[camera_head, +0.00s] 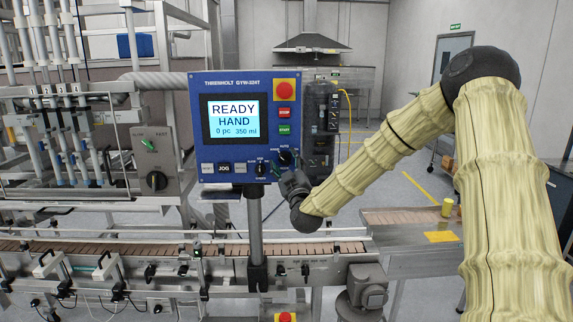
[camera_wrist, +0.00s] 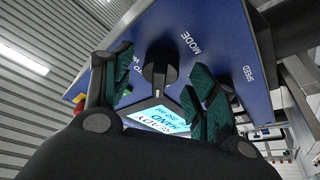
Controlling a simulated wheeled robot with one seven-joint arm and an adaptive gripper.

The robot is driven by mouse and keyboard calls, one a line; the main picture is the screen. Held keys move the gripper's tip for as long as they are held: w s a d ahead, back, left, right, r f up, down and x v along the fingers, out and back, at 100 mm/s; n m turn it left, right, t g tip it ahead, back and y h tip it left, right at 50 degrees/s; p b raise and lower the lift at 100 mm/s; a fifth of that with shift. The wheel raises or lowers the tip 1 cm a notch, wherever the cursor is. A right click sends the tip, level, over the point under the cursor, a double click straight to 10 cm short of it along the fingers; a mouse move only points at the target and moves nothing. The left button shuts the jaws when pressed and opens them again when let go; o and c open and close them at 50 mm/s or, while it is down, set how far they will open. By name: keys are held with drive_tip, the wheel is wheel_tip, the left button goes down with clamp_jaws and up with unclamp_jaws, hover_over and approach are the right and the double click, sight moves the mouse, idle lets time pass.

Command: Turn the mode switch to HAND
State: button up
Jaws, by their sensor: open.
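The mode switch (camera_wrist: 160,66) is a black knob on the blue control panel (camera_wrist: 215,30), beside the MODE lettering. In the wrist view it sits between my open gripper fingers (camera_wrist: 155,92), with a visible gap on each side. In the head view the switch (camera_head: 284,157) is at the panel's lower right, partly hidden by my gripper (camera_head: 289,171). The panel screen (camera_head: 233,119) reads READY, HAND, 0 pc, 350 ml. The switch's exact pointer direction is hard to read.
Another black knob (camera_head: 261,170) lies just left of the switch, and a JOG button (camera_head: 223,168) further left. A red emergency button (camera_head: 285,88) is above, with red and green buttons below it. The conveyor (camera_head: 180,245) runs below the panel. Open floor lies behind right.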

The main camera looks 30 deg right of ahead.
drive_tip(key=v, duration=1.2)
drive_tip(key=shift+w, duration=0.1)
